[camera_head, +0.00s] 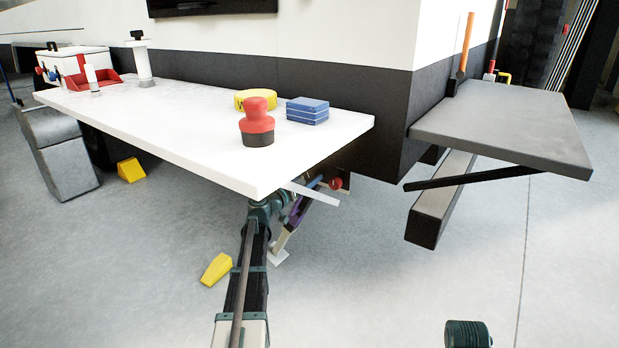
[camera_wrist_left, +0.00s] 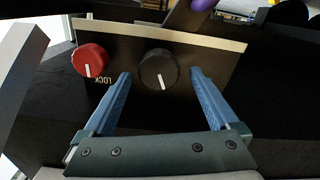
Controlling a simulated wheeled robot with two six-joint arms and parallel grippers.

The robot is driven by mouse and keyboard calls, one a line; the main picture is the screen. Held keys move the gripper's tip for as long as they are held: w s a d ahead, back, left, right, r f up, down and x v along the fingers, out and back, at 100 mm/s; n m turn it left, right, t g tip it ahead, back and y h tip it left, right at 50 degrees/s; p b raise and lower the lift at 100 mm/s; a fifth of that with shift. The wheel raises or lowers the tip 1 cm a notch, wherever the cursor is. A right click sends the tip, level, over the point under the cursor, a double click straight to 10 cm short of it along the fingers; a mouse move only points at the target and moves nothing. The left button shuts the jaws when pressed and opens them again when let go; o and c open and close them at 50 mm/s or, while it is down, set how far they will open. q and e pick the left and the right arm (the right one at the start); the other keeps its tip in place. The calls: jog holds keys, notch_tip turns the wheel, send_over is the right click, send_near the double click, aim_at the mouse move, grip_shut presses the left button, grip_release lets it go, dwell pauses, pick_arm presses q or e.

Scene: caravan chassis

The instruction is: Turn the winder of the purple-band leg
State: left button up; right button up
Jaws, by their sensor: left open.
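The purple-band leg (camera_head: 297,212) slants down under the white table's near corner to a pale foot (camera_head: 278,257). A bit of purple (camera_wrist_left: 203,4) shows at the top of the left wrist view. There, a dark panel (camera_wrist_left: 125,112) carries a black round knob (camera_wrist_left: 158,70) with a white pointer line and a red knob (camera_wrist_left: 90,60) beside the word LOCK. My left gripper (camera_wrist_left: 160,76) is open, its blue fingers on either side of the black knob, with no clear contact. In the head view my left gripper (camera_head: 316,182) is partly hidden below the table.
A grey shelf (camera_head: 505,130) with a dark beam (camera_head: 440,205) is to the right. Yellow wedges (camera_head: 216,269) lie on the floor.

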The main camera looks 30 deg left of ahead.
pick_arm(q)
jog(key=shift+w+d, duration=0.1)
jog(key=shift+w, duration=1)
jog(key=shift+c, duration=0.3)
jog(key=c, duration=1.3)
jog(key=n, duration=1.3)
jog(key=shift+a+f+n, duration=0.2)
jog(key=shift+n, duration=0.1)
